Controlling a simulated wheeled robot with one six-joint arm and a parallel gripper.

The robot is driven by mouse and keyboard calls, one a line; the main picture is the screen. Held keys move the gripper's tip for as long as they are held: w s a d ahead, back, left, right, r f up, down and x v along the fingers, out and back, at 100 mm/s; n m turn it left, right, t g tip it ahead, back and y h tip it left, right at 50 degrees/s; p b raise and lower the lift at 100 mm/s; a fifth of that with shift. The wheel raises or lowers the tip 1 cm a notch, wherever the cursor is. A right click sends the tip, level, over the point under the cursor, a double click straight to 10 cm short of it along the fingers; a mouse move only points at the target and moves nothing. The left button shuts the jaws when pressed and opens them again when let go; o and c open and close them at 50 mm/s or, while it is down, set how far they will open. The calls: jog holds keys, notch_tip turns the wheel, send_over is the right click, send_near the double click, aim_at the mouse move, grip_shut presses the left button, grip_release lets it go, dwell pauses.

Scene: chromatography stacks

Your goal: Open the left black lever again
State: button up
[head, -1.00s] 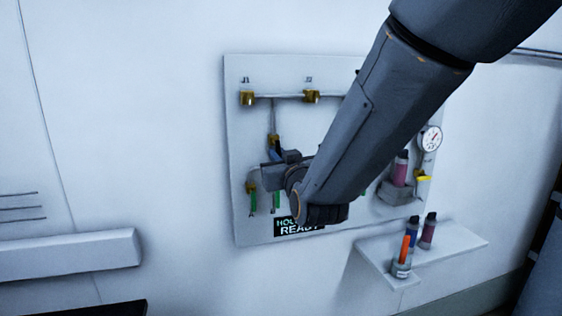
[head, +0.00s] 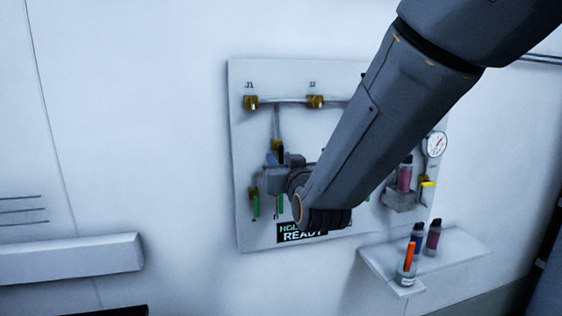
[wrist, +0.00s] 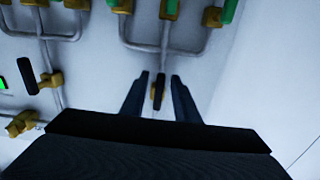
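The left black lever (wrist: 158,92) sits on a brass valve in the wrist view, between the two fingers of my gripper (wrist: 161,92). The fingers are apart, with a narrow gap visible on each side of the lever. In the head view the dark lever (head: 281,153) shows just below a brass fitting, and my gripper (head: 279,162) is close against it. The wrist view appears turned over, with the panel's lower green levers at the top. A second black lever (wrist: 27,76) on a brass valve is at the left of the wrist view.
The white panel (head: 243,110) carries pipes, brass valves, green levers and a round gauge (head: 435,144). My arm hides its middle. A sign (head: 300,232) reading READY is below. A shelf (head: 450,247) with vials juts out at lower right.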

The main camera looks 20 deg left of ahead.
jog(key=shift+s, duration=0.1)
jog(key=b+v, duration=0.1)
jog(key=v, duration=0.6)
jog(key=shift+s+d+b, duration=0.2)
jog(key=shift+s+b, duration=0.1)
jog(key=shift+d+f, duration=0.1)
